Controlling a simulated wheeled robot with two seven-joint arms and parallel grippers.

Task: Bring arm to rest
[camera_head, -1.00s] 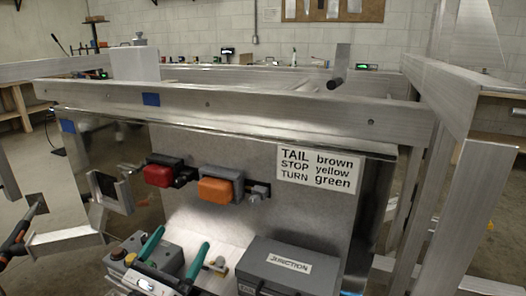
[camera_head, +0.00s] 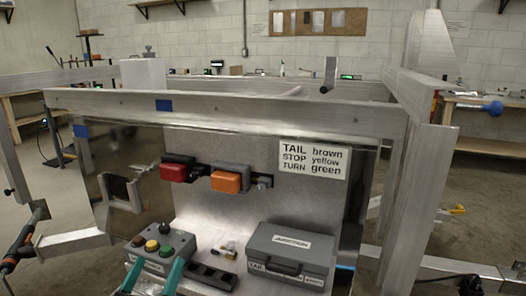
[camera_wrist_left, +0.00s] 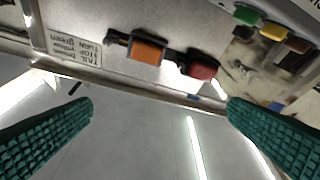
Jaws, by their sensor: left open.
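My left gripper (camera_head: 156,270) shows at the bottom of the head view, with two teal ridged fingers apart and nothing between them. It is in front of the grey button box (camera_head: 160,250), and its lower part is cut off by the picture edge. In the left wrist view the open fingers (camera_wrist_left: 160,108) frame empty space, with the panel beyond them upside down. A red lamp (camera_head: 174,171) and an orange lamp (camera_head: 226,181) are on the metal panel. My right gripper is in neither current view.
A grey junction box (camera_head: 290,256) stands right of the button box, below a wiring label (camera_head: 313,159). Aluminium trailer beams (camera_head: 230,105) cross above the panel, and an upright (camera_head: 425,200) stands at right. Open floor shows at far right.

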